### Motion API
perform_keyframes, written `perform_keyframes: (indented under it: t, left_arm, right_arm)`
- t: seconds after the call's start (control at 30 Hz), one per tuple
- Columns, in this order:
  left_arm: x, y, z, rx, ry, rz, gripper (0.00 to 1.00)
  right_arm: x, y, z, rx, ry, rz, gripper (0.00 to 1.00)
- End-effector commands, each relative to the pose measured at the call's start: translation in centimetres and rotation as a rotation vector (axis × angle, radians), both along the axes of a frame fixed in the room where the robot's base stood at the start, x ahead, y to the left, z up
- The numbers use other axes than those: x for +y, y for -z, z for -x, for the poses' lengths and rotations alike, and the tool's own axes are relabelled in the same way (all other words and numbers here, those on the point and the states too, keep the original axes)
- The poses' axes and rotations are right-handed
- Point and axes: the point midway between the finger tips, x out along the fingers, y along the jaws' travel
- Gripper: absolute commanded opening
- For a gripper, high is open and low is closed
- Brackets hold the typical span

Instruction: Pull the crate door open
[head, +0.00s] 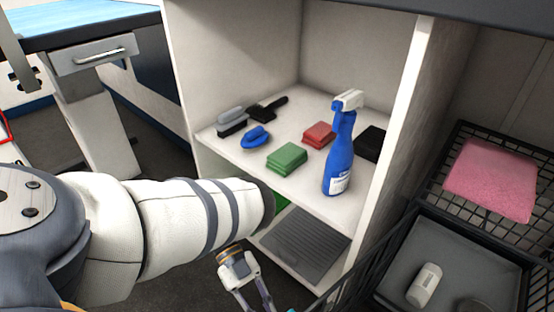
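A black wire structure (386,236), which looks like the crate, stands at the lower right in the head view and is cut off by the frame edges. I cannot make out which part is its door, nor a latch or handle. My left arm comes in from the left, bent in front of the shelf unit. A gripper (252,304), seemingly my left, points down at the bottom edge, left of the wire structure and apart from it. Its fingers are spread with nothing visible between them; the tips are at the frame edge. My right gripper is not in view.
A white shelf unit (414,95) holds brushes, green (287,158) and red cloths (318,134) and a blue spray bottle (339,155). A pink towel (490,180) and a grey tray (455,252) with a white bottle (424,285) lie at right. Dark floor shows at left.

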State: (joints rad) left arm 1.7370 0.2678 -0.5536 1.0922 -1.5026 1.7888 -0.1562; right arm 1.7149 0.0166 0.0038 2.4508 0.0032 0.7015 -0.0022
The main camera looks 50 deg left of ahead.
Motion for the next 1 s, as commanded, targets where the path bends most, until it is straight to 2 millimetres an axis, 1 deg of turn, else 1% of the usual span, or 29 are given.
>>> perform_keyframes:
  t: [0.03,0.1,0.2,0.3,0.4,0.77,0.83,0.87,0.93,0.97,1.0]
  left_arm:
    - [1.3,-0.5,0.0,-0.001,-0.002,-0.002,0.18]
    - [2.8,-1.1,0.0,-0.001,-0.002,-0.003,0.18]
    - [4.4,-1.8,0.0,0.000,0.000,-0.001,0.18]
    - [5.2,-2.1,0.1,0.002,0.000,-0.001,0.18]
    - [5.5,-2.2,0.1,0.003,0.001,-0.001,0.18]
    - [5.3,-2.1,0.1,0.003,-0.007,-0.003,0.18]
    - [4.7,-1.1,-0.1,0.011,-0.079,-0.028,0.18]
    - [4.1,-0.1,-0.3,0.021,-0.144,-0.054,0.18]
    - [2.8,3.1,0.1,0.092,-0.371,-0.161,0.18]
    - [2.3,4.7,0.9,0.151,-0.487,-0.227,0.18]
    - [1.8,6.8,3.0,0.260,-0.640,-0.332,0.18]
  right_arm:
    - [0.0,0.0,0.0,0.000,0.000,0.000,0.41]
    - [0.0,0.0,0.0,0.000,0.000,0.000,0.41]
    - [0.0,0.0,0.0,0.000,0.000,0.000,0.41]
    - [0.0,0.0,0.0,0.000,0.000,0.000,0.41]
    - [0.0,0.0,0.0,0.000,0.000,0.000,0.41]
    - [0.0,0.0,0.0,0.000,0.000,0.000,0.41]
    - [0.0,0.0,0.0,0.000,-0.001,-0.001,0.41]
    - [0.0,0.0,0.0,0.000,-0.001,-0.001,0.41]
    - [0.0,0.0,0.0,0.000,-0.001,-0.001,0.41]
    - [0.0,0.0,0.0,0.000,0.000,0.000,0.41]
    - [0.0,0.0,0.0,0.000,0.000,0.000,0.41]
